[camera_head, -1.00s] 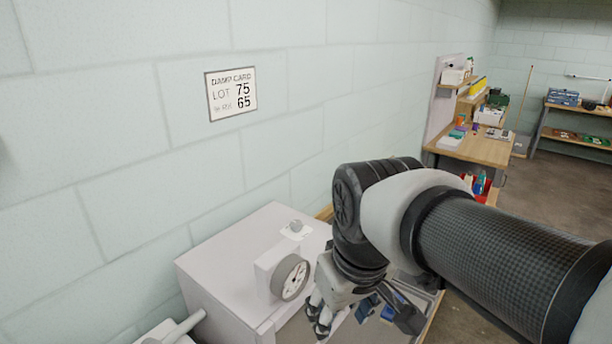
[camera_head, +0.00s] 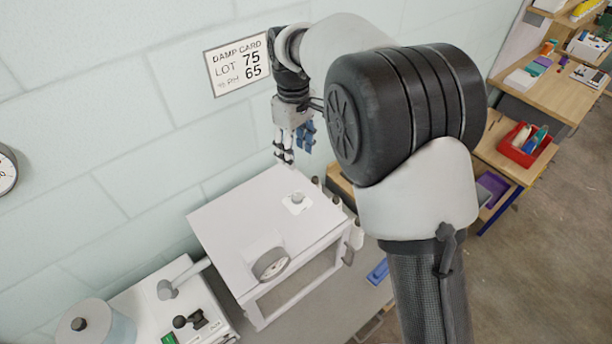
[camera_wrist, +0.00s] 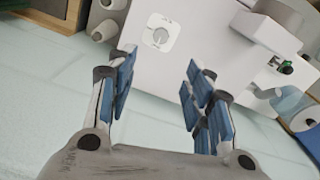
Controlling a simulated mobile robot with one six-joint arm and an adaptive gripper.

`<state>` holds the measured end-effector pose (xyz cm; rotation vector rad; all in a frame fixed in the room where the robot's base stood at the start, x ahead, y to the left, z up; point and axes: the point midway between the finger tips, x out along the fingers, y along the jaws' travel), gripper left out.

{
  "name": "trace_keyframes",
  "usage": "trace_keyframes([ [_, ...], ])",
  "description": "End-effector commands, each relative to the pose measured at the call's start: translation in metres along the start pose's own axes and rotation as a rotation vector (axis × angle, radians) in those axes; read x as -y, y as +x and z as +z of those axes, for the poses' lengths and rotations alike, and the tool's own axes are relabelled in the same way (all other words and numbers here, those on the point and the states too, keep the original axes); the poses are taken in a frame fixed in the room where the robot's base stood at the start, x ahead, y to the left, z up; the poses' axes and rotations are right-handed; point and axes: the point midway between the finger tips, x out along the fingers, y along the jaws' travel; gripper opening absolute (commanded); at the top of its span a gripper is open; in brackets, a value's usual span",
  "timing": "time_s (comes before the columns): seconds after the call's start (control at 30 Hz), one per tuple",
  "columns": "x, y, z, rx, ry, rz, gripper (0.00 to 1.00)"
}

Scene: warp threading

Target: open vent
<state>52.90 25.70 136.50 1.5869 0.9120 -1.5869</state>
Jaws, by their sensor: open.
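A white box-shaped cabinet (camera_head: 250,215) stands against the wall. On its top is a small round grey knob (camera_head: 297,198) on a pale square plate, which may be the vent. The knob and its plate also show in the wrist view (camera_wrist: 160,37), near the top and left of centre. My gripper (camera_head: 284,155) is above the rear of the cabinet, close to the wall, with fingers pointing down. In the wrist view its blue-padded fingers (camera_wrist: 160,85) are spread apart with nothing between them. The knob lies beyond the fingertips, not touched.
A round gauge (camera_head: 271,263) sits at the cabinet's front edge. Several upright pegs (camera_head: 338,203) line its right side. A machine with a black lever (camera_head: 190,320) and a grey cylinder (camera_head: 103,325) stand at lower left. A damp card (camera_head: 238,64) hangs on the wall.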

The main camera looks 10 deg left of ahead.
Motion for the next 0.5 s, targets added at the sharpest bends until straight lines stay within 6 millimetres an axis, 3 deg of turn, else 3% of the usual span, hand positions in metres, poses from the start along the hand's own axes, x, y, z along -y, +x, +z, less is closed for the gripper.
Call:
trace_keyframes([
  [0.17,0.001,0.026,0.002,0.005,0.001,-0.003,0.47],
  [0.5,0.000,0.100,0.002,0.005,0.003,-0.003,0.47],
])
